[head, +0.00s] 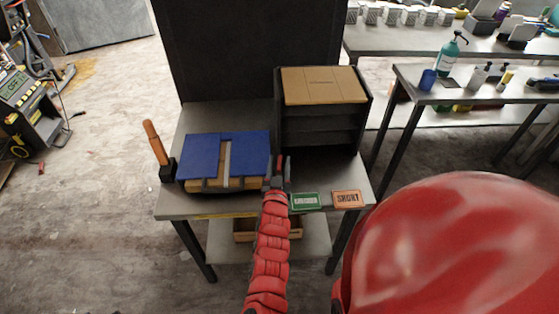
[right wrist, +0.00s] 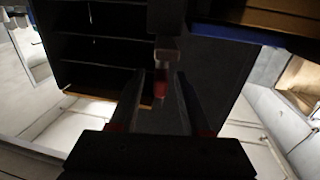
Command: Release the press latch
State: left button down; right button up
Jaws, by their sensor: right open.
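The press (head: 250,150) has blue top panels with a pale strip between them and stands on the grey table. An orange lever handle (head: 155,143) rises at its left end. A small red-tipped latch (head: 281,161) is at the press's right side. My right gripper (head: 276,182) is at that side, partly hidden by its own arm. In the right wrist view, the right gripper (right wrist: 163,95) is open, with the latch's red end (right wrist: 160,86) between or just beyond its fingers. I cannot tell whether they touch. My left gripper is not in view.
A dark shelf unit (head: 320,127) with a cardboard top (head: 323,85) stands right of the press. A green sign (head: 305,201) and an orange SHORT sign (head: 347,198) are at the table's front edge. A dark panel (head: 255,45) rises behind.

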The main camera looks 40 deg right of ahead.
jog(key=shift+w+d, duration=0.2)
jog(key=shift+d, duration=0.05)
grip_shut()
jog(key=shift+f, duration=0.1)
jog(key=shift+a+f+n+t+y+b, duration=0.1)
jog(key=shift+f+n+t+y+b, duration=0.1)
jog(key=shift+n+t+y+b, duration=0.3)
jog(key=shift+y+b, duration=0.4)
jog(key=shift+b, duration=0.2)
jog(key=shift+r+n+t+y, duration=0.2)
jog(key=shift+n+t+y, duration=0.1)
jog(key=shift+n, duration=0.1)
